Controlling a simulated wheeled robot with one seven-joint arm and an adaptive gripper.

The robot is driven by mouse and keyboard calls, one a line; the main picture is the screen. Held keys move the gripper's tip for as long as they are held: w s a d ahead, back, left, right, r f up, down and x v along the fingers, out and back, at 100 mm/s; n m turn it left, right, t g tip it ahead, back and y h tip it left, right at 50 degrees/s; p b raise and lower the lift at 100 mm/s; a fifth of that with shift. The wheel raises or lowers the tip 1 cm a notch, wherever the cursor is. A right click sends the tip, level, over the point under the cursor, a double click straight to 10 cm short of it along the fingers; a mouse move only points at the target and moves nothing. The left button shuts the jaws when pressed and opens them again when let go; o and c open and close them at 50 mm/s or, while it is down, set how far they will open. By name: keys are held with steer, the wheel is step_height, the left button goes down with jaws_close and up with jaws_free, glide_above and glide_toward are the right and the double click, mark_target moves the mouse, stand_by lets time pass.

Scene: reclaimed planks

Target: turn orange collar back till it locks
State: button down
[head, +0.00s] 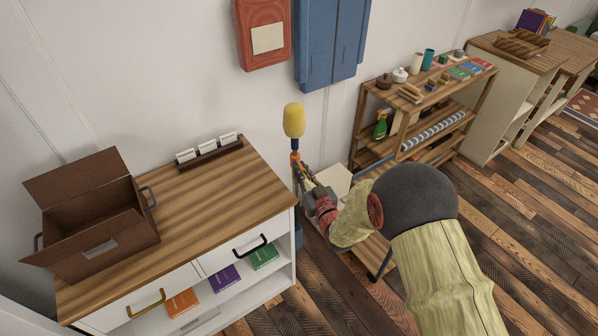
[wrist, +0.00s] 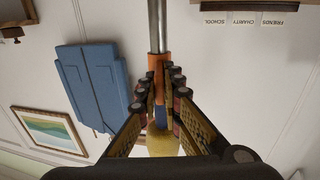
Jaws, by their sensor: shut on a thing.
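A duster-like tool stands upright in the head view, with a yellow head (head: 294,120), a dark blue neck and an orange collar (head: 295,158) below it. In the wrist view, the orange collar (wrist: 158,62) sits on a silver pole (wrist: 157,25), with the yellow head (wrist: 172,146) at the bottom, partly hidden. My gripper (head: 301,172) reaches the tool from the right in the head view. In the wrist view its fingers (wrist: 160,84) are shut on the orange collar from both sides. Any lock mark on the collar is hidden or too small to tell.
A wooden-topped cabinet (head: 215,205) with an open brown box (head: 98,240) stands to the left. A blue wall cabinet (head: 330,35) and a red box (head: 262,22) hang behind the tool. A loaded shelf (head: 425,110) stands to the right. Floor is clear at lower right.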

steer(key=shift+w+d+n+g+y+b, duration=0.2)
steer(key=shift+d+n+g+y, duration=0.1)
steer(key=shift+n+g+y, duration=0.65)
steer(key=shift+w+d+n+g+y+b, duration=0.15)
steer(key=shift+w+d+n+g+y, duration=0.15)
steer(key=shift+n+g+y, duration=0.65)
steer(key=shift+w+d+n+g+y+b, duration=0.2)
steer(key=shift+d+n+g+y, duration=0.3)
steer(key=shift+y, duration=0.8)
steer(key=shift+a, duration=0.2)
steer(key=c, duration=2)
jaws_free()
steer(key=shift+o, duration=0.2)
steer(key=v, duration=1.2)
steer(key=shift+f+n, duration=0.1)
steer(key=shift+n, duration=0.2)
